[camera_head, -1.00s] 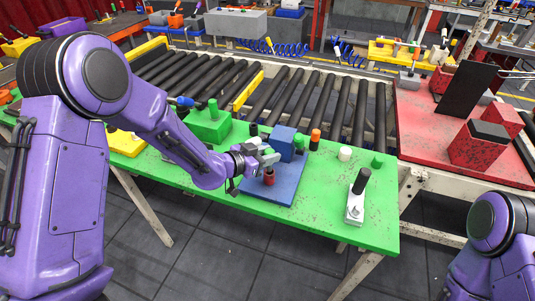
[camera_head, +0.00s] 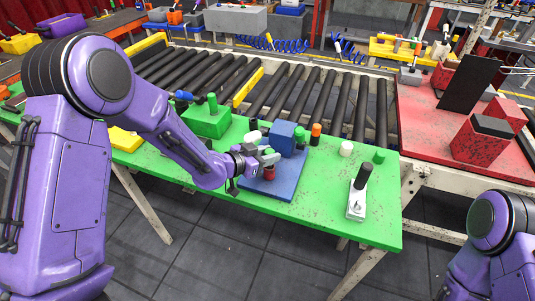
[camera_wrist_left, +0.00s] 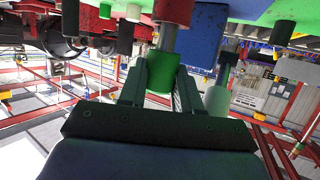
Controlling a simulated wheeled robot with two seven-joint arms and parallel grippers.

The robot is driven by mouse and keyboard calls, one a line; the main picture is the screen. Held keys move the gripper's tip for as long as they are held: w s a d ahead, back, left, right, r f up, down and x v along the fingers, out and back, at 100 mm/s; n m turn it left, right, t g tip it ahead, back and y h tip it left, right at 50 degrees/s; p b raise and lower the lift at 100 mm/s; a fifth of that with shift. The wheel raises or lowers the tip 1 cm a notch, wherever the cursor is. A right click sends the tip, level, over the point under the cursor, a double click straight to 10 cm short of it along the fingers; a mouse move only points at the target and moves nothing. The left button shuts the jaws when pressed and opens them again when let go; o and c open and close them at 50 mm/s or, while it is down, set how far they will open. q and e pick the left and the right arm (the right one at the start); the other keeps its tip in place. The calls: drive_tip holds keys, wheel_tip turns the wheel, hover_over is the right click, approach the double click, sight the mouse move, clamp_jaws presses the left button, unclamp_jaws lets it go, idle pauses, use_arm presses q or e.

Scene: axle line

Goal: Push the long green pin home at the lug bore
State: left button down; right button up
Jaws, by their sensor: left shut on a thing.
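The green pin (camera_wrist_left: 160,72) is between the two fingers of my left gripper (camera_wrist_left: 160,85) in the left wrist view, which is upside down. A grey shaft (camera_wrist_left: 168,38) shows between its green head and a red collar (camera_wrist_left: 174,12). In the head view my left gripper (camera_head: 266,158) is over the red collar (camera_head: 269,174), which stands on a blue plate (camera_head: 283,188). A blue block (camera_head: 282,138) stands just behind. The bore mouth and the pin's tip are hidden. The right gripper is out of view.
The plate lies on a green table (camera_head: 325,215). A green block with a post (camera_head: 207,122) stands behind left. An orange-topped post (camera_head: 315,134), a white cylinder (camera_head: 347,148) and a black-handled fixture (camera_head: 358,195) stand to the right. A roller conveyor (camera_head: 300,100) runs behind.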

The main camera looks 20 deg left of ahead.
use_arm(q)
drive_tip(key=shift+f+b, duration=0.9)
drive_tip(key=shift+f, duration=0.35)
drive_tip(key=c, duration=0.7)
unclamp_jaws()
drive_tip(key=shift+s+a+r, duration=0.15)
drive_tip(key=shift+s+a, duration=0.1)
drive_tip(key=shift+s, duration=0.05)
drive_tip(key=b+v, duration=0.1)
drive_tip(key=v, duration=0.8)
drive_tip(key=shift+s+a+r, duration=0.1)
drive_tip(key=shift+s+r, duration=0.05)
drive_tip(key=shift+s, duration=0.2)
